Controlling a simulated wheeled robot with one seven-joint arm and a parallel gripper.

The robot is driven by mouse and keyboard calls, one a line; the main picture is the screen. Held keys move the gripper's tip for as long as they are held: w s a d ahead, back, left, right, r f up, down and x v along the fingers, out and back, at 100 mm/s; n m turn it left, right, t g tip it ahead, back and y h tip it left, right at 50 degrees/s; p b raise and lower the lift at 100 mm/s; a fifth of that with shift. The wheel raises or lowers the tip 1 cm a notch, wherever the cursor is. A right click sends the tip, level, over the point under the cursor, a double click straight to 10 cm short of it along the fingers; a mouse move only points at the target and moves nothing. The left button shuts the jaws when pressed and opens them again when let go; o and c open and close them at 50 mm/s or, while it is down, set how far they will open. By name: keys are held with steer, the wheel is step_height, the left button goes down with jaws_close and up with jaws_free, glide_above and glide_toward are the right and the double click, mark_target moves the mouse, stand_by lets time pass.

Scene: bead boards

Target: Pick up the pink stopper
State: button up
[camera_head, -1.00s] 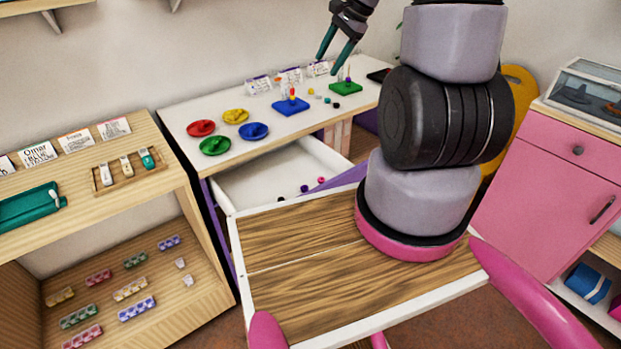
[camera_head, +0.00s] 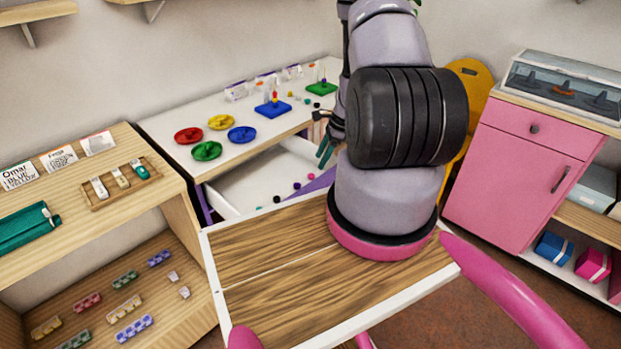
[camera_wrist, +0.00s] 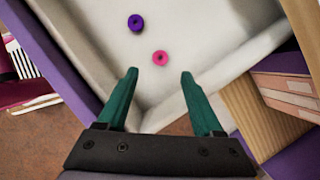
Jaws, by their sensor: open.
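The pink stopper (camera_wrist: 160,57) is a small round piece with a dark centre, lying on the white floor of the open drawer. It also shows in the head view (camera_head: 311,181), small, below my gripper. A purple stopper (camera_wrist: 136,22) lies close by, up and left of it in the wrist view. My gripper (camera_wrist: 159,73) has its teal fingers apart with nothing between them. The pink stopper appears just beyond the fingertips, between their lines, and apart from them. In the head view my gripper (camera_head: 325,157) hangs over the drawer.
The white drawer (camera_head: 235,190) has raised walls near my fingers. A black piece (camera_head: 276,199) lies in it too. Above, the white table (camera_head: 180,125) bears coloured dishes and bead boards. A wooden shelf (camera_head: 150,215) stands left, a pink cabinet (camera_head: 520,165) right.

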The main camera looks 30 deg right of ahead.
mark_target(310, 179)
steer(key=x, duration=0.6)
steer(key=shift+a+f, duration=0.15)
steer(key=shift+f, duration=0.2)
jaws_close()
